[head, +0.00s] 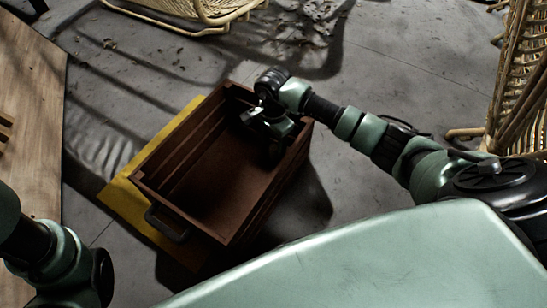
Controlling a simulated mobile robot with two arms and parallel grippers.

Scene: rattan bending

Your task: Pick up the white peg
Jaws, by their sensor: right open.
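No white peg can be made out in the head view. My right gripper (268,128) reaches into the far end of a brown wooden crate (168,197), close to its far right wall. It is open, dark and partly in shadow. The part of the crate floor under and behind the gripper is hidden, and the bare floor that shows looks empty. My left arm comes in at the lower left, and its gripper is outside the picture.
The crate stands over a yellow board (125,201) on the grey floor (395,60). A wooden table top (32,120) is at the left. Rattan furniture stands at the top (190,14) and the right (519,80).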

